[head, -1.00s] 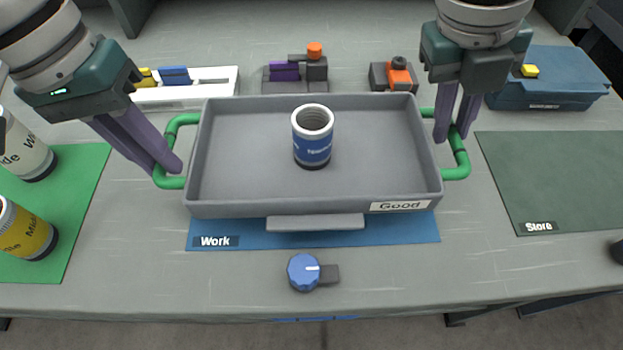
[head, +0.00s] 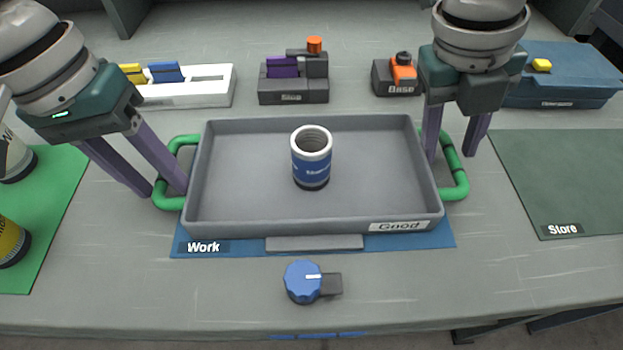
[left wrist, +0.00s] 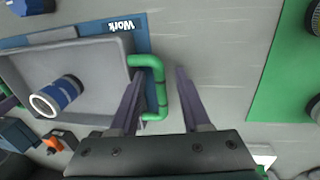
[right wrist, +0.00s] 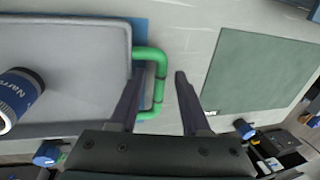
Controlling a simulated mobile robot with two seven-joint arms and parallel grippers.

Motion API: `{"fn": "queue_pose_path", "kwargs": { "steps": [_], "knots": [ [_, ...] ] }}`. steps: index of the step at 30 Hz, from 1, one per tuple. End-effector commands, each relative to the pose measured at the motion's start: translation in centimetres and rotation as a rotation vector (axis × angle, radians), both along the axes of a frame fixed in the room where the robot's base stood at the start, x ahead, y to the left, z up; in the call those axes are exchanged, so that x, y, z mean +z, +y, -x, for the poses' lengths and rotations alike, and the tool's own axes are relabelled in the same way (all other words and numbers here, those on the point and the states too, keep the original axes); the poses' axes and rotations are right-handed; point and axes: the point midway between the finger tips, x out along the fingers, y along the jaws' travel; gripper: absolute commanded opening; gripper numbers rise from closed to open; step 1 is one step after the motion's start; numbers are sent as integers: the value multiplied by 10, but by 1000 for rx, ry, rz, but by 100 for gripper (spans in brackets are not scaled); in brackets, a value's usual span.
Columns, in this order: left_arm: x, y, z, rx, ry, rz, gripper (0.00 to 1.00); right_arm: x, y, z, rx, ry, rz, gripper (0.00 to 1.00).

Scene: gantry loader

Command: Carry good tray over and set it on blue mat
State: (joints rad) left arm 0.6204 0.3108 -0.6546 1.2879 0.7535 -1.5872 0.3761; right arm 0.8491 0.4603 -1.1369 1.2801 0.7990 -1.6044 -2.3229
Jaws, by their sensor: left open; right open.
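The grey good tray (head: 315,217), with its "Good" label facing front, sits level on the blue mat (head: 440,240) labelled "Work" and covers most of it. A blue-and-white can (head: 312,170) stands upright inside the tray. My left gripper (head: 165,192) is open, its fingers on either side of the tray's left green handle (head: 170,204). The left wrist view shows this handle (left wrist: 160,85) between the spread fingers. My right gripper (head: 451,158) is open around the right green handle (head: 457,193), which also shows between its fingers in the right wrist view (right wrist: 158,85).
A blue knob (head: 303,282) stands in front of the tray. A green mat (head: 50,225) with cans lies left, a dark green "Store" mat (head: 565,190) right. A white holder (head: 190,95), small fixtures (head: 293,90) and a blue box (head: 560,80) line the back.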

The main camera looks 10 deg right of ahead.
Motion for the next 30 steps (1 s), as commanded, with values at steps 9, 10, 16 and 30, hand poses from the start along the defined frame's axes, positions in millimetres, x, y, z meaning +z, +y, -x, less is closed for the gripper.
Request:
{"fn": "queue_pose_path", "kwargs": {
  "steps": [9, 10, 16, 30],
  "knots": [
    [18, 3, -2, 0, -4, 2, 47, 0, 1, 0, 1, 0, -1, 47],
    [24, 3, -2, -1, -6, 4, 47, 0, 1, 0, 1, 0, -1, 47],
    [69, 12, -3, -1, -6, 1, 47, 0, 1, 0, 1, 0, -2, 47],
    [119, 21, -3, -1, 0, 0, 47, 13, 3, -1, 2, -3, -3, 47]
  ]
}}
